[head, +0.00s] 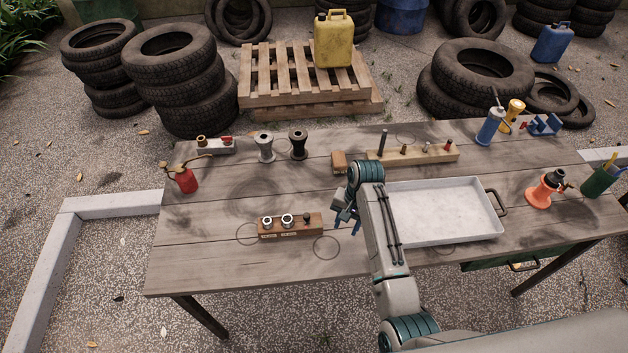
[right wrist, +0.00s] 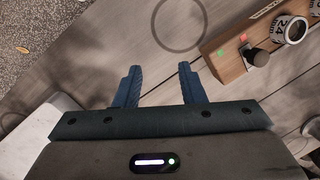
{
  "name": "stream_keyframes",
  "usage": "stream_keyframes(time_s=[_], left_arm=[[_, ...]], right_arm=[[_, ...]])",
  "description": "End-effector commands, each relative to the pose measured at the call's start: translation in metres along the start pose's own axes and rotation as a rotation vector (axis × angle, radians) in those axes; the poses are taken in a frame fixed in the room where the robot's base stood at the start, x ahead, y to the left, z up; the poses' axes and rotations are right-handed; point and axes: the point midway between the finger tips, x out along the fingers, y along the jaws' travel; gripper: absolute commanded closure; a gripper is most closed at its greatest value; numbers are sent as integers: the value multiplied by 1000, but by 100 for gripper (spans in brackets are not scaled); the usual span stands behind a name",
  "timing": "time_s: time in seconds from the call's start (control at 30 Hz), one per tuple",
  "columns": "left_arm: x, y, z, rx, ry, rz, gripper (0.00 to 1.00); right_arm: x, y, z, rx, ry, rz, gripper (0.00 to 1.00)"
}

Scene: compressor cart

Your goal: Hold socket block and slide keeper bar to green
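The socket block (head: 272,233) is a brown wooden block near the table's front, left of centre. Silver sockets (head: 287,221) and a black knob (head: 307,218) stand on it. In the right wrist view the socket block (right wrist: 228,66) is at upper right, with a green mark (right wrist: 221,52) and a red mark (right wrist: 243,37) on top. The black knob (right wrist: 258,58), on a short metal piece, sits beside the red mark; I cannot clearly make out the keeper bar. My right gripper (head: 346,212) is open and empty, right of the block and apart from it; its fingers (right wrist: 160,88) show apart. My left gripper is out of view.
A pale tray (head: 445,212) lies right of my right arm. A wooden rail with pegs (head: 412,157), a small brown block (head: 339,161) and two spools (head: 265,148) stand farther back. A red oil can (head: 186,180) is at left. Table around the socket block's front is clear.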

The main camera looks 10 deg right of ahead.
Motion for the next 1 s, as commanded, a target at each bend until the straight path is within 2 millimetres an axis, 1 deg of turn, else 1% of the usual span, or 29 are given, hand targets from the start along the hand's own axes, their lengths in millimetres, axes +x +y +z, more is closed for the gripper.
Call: stream_keyframes(time_s=[0.03,0.1,0.2,0.3,0.33,0.37,0.5,0.57,0.63,0.67,0.77,0.87,0.9,0.97,1.0], left_arm=[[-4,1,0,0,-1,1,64],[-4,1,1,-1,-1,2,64],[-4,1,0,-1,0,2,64],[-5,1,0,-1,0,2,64],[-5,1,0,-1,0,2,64],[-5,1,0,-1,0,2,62],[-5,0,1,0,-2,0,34],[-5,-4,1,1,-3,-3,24],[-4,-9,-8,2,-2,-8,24],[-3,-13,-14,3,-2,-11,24],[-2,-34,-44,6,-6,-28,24],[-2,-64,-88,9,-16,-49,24],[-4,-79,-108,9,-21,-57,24],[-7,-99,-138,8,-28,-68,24],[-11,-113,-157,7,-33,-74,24]], right_arm=[[-19,-26,-8,21,-29,-2,64],[-35,-53,-13,54,-74,9,64],[-54,-85,-17,88,-122,28,64],[-69,-106,-18,110,-154,45,64],[-72,-110,-18,116,-161,50,64],[-75,-114,-19,120,-166,54,64],[-81,-121,-18,131,-179,64,64],[-81,-122,-18,132,-180,65,64],[-81,-121,-18,132,-180,65,64],[-81,-121,-18,132,-179,65,64],[-81,-121,-18,131,-179,64,64],[-81,-121,-18,131,-178,64,64],[-81,-121,-18,131,-178,64,64],[-81,-121,-18,131,-178,64,64],[-81,-121,-18,131,-178,64,64]])
